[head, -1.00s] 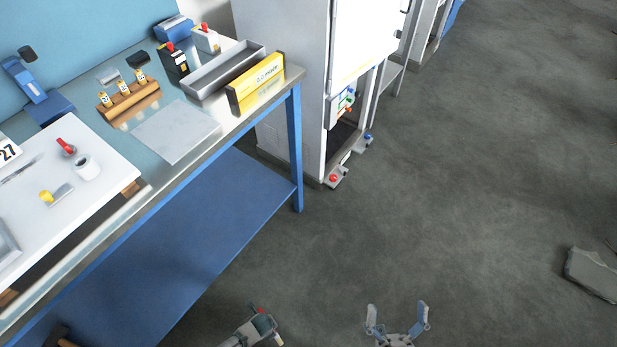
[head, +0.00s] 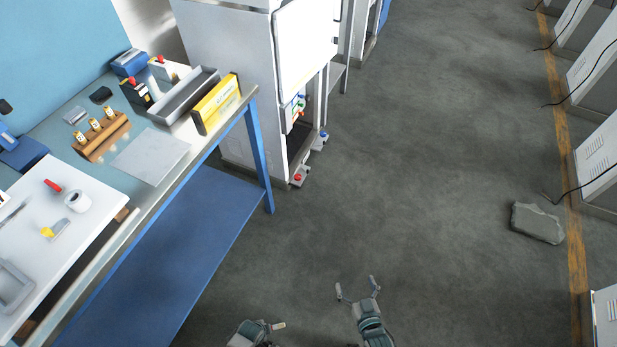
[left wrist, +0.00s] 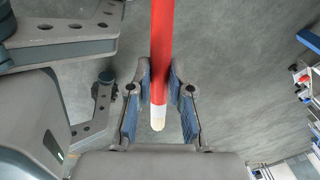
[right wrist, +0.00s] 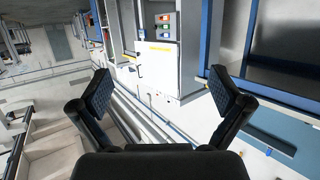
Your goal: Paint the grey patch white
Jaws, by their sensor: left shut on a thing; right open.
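My left gripper (head: 264,328) is at the bottom edge of the head view. In the left wrist view it is shut on a red rod (left wrist: 162,50) with a white band and a pale rounded end; the rod's other end is out of view. My right gripper (head: 356,287) is open and empty over the floor, and its spread fingers show in the right wrist view (right wrist: 160,100). No grey patch can be identified for certain. A flat light-grey sheet (head: 150,156) lies on the workbench, apart from both grippers.
The blue-legged workbench (head: 262,150) at left holds a yellow box (head: 216,104), a grey tray (head: 184,96) and a white board (head: 85,222) with small tools. A white cabinet (head: 235,70) stands behind. A grey slab (head: 537,222) lies on the floor at right; the middle floor is clear.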

